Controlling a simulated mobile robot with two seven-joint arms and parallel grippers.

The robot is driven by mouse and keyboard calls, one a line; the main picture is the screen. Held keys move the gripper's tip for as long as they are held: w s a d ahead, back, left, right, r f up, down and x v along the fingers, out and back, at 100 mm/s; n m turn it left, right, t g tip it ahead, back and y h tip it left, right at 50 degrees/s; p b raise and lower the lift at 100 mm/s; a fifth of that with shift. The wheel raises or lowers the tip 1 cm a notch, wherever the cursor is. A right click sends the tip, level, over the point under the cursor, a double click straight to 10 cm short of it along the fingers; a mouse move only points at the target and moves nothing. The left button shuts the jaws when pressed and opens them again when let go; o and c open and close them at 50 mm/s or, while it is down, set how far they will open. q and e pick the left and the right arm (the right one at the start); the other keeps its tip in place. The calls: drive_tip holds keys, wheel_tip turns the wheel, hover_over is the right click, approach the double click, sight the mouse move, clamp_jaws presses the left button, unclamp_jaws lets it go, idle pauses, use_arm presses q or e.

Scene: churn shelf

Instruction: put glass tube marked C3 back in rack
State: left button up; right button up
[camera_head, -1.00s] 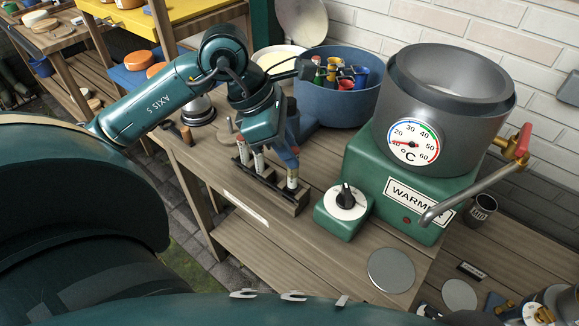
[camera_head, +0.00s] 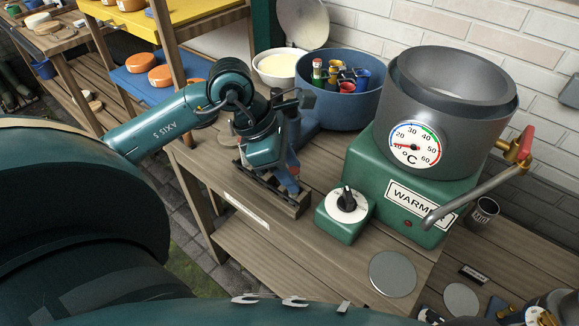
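The wooden tube rack (camera_head: 291,206) stands near the front edge of the wooden bench, left of the warmer. My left gripper (camera_head: 268,172) is low over the rack, pointing down, and covers most of its top. The glass tubes are hidden behind the gripper, and I cannot make out any C3 mark. Whether the fingers are open or shut on a tube does not show. My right gripper is not in view.
The green warmer (camera_head: 397,194) with its dial and grey pot stands right of the rack. Its knob box (camera_head: 341,226) is close beside the rack. A blue tub (camera_head: 337,107) with small coloured items and a white bowl (camera_head: 272,70) stand behind.

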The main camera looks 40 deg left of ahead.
use_arm(q)
drive_tip(key=shift+r, duration=0.1)
drive_tip(key=shift+r, duration=0.2)
drive_tip(key=v, duration=1.1)
drive_tip(key=shift+a+r, duration=0.15)
drive_tip(key=shift+r, duration=0.15)
drive_tip(key=shift+s, duration=0.1)
